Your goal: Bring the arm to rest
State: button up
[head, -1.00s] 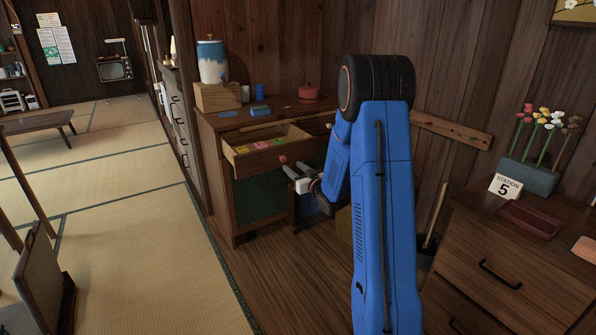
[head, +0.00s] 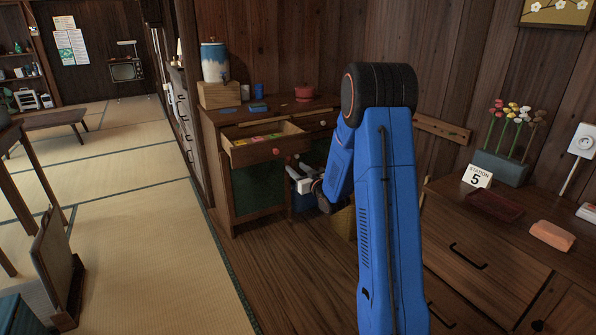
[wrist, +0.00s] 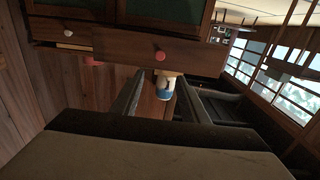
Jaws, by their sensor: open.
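My blue arm (head: 385,210) is raised and folded, its elbow high in the middle of the head view. My gripper (head: 294,174) hangs low in front of the wooden cabinet, just right of and below the open drawer (head: 265,151). In the wrist view my gripper (wrist: 160,95) shows two dark fingers spread apart with nothing held between them. The drawer front (wrist: 125,48) with its red knob lies beyond the fingertips, apart from them. The blue and white jar (wrist: 167,86) shows in the distance between the fingers.
The drawer stands pulled out with colourful items inside. The cabinet top holds a blue and white jar (head: 214,62) on a wooden block and a red pot (head: 304,93). A chest (head: 480,255) stands close on the right. Tatami floor (head: 150,250) is open at left.

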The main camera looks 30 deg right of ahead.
jog(key=s+a+r+m+g+h, duration=0.1)
jog(key=s+a+r+g+h, duration=0.25)
jog(key=s, duration=0.55)
jog(key=s+a+r+g+y, duration=0.1)
jog(key=s+a+r+g, duration=0.2)
jog(key=s+a+r, duration=0.35)
jog(key=s+a+g, duration=0.2)
jog(key=s+a, duration=0.1)
jog(key=s, duration=1)
jog(key=s+a+f+g+y, duration=0.1)
jog(key=s+a+g, duration=0.1)
jog(key=s, duration=1.1)
jog(key=s+a+g, duration=0.2)
jog(key=s+a, duration=0.2)
jog(key=s, duration=0.9)
jog(key=shift+s+f+g, duration=0.2)
jog(key=shift+f+g, duration=0.05)
jog(key=shift+g, duration=0.1)
